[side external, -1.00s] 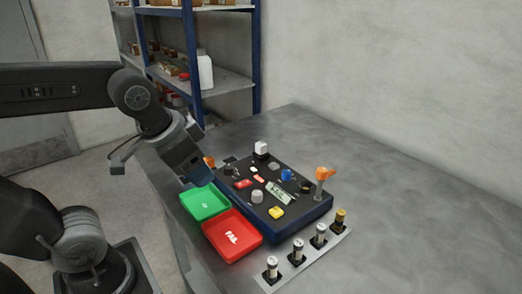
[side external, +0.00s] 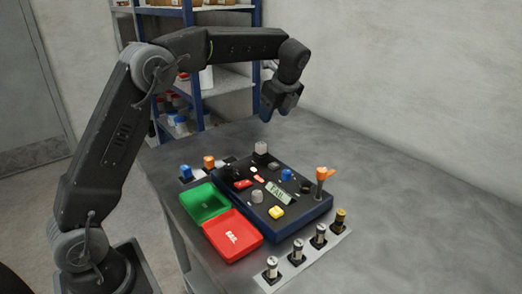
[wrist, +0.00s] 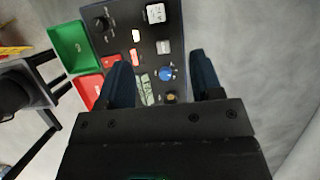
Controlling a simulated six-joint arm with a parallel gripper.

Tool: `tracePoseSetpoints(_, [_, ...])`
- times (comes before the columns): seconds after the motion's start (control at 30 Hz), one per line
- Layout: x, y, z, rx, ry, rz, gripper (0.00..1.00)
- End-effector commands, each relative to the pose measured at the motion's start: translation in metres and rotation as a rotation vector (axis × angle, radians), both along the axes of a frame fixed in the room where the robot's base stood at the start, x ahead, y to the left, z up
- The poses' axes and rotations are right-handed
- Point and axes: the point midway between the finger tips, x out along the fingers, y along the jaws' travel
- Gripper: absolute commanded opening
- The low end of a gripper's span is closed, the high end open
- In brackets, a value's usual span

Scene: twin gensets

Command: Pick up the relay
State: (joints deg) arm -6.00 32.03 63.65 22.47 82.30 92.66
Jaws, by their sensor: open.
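The relay, which I take to be the small pale block (side external: 261,148), stands upright at the back edge of the dark control panel (side external: 240,203). In the wrist view it seems to be the light grey square block (wrist: 155,14) near the top edge, beyond my fingertips. My gripper (side external: 267,116) hangs above the back of the panel, clear of the block, with its fingers pointing down. In the wrist view my gripper (wrist: 160,64) is open and empty, with panel parts visible between its two dark fingers.
A green tray (side external: 205,202) and a red tray (side external: 232,236) lie left of the panel. An orange-topped lever (side external: 321,174) rises at the panel's right. Several cylindrical fuses (side external: 297,251) stand in front. The grey table (side external: 400,200) is clear to the right.

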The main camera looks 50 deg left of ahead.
Motion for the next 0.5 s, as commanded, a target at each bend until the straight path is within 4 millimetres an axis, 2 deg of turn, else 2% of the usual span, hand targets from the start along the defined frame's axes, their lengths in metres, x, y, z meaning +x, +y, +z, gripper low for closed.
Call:
tracePoseSetpoints(0.17, [0.002, 0.009, -0.019, 0.003, 0.014, -0.012, 0.6])
tracePoseSetpoints(0.4, [0.001, 0.026, -0.062, 0.001, 0.012, -0.011, 0.6])
tracePoseSetpoints(0.5, [0.001, 0.031, -0.073, 0.002, 0.011, -0.011, 0.6])
